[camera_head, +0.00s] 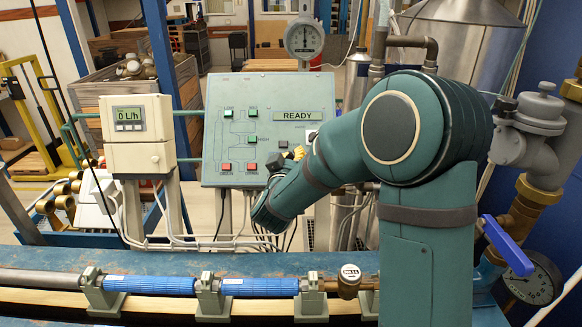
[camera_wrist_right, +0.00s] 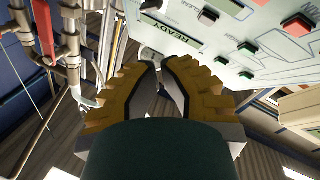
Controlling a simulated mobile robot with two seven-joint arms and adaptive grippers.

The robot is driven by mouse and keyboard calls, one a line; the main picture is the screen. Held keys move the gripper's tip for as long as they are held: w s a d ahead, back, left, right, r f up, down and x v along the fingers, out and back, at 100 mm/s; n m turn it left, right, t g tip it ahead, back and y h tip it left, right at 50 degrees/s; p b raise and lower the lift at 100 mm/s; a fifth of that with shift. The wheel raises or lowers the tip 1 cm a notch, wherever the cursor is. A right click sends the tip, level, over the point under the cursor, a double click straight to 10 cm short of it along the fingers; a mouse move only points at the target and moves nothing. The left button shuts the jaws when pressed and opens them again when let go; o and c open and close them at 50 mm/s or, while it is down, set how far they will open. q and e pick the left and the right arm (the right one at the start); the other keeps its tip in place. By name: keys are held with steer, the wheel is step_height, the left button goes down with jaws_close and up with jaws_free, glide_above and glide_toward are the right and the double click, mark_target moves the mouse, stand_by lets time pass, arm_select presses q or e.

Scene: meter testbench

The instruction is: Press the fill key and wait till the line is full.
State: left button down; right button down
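The green-grey control panel (camera_head: 265,95) stands behind the bench, with a display (camera_head: 297,116) reading READY. It carries several green keys (camera_head: 252,139) and red keys (camera_head: 251,167); their small labels are too blurred to tell which is the fill key. My right gripper (camera_head: 299,152) is in front of the panel's right lower part, partly hidden by my arm. In the right wrist view its yellow fingers (camera_wrist_right: 158,66) look closed, tips close together with nothing held, below the READY display (camera_wrist_right: 170,37). Contact with the panel cannot be told. My left gripper is out of view.
A flow meter box (camera_head: 137,135) left of the panel reads 0 L/h. A blue pipe line (camera_head: 150,285) with clamps and a brass meter (camera_head: 349,281) runs along the bench front. A round gauge (camera_head: 304,39) stands above the panel. Valves and pipes (camera_head: 540,125) crowd the right.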

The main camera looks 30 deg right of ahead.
steer(key=w+d+f+b, duration=0.3)
steer(key=w+f+b, duration=0.1)
steer(key=w+f, duration=0.1)
steer(key=shift+w+d+f, duration=0.2)
steer(key=shift+w+f, duration=0.1)
steer(key=shift+f, duration=0.15)
stand_by(0.3)
steer(key=c, duration=1.7)
jaws_free()
jaws_close()
steer(key=shift+b, duration=0.3)
